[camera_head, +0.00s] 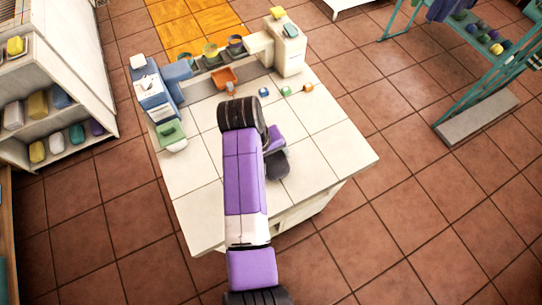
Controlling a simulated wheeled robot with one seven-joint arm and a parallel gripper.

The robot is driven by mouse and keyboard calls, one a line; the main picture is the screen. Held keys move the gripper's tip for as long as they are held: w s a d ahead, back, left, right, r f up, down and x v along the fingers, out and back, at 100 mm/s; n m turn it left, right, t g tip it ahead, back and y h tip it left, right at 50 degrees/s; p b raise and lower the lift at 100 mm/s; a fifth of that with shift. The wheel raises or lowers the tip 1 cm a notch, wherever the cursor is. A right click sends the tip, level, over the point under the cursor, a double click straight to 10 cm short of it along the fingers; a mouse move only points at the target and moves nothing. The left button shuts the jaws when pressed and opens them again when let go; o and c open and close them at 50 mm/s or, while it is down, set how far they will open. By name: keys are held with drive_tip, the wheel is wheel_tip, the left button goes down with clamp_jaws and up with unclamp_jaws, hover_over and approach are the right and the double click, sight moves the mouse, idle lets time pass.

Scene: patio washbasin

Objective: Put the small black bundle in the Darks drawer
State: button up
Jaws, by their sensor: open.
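My purple arm reaches up over the pale tiled counter (325,150), and my gripper (278,166) shows as a dark shape above the counter's middle. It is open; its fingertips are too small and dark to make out. I cannot pick out the small black bundle; it may be hidden by my arm or gripper. No Darks label is readable. A blue and white unit (153,98) stands at the counter's left side and a cream unit (291,50) at its back right. A pale cabinet front (300,215) shows below the counter's near edge.
Small blue (264,92), green (286,91) and orange (308,88) items lie near an orange tray (224,77). A green item (170,132) is at the left edge. Shelves (60,125) stand left, a teal rack (465,95) right. The counter's right part is clear.

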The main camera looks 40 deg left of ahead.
drive_tip(key=c, duration=1.2)
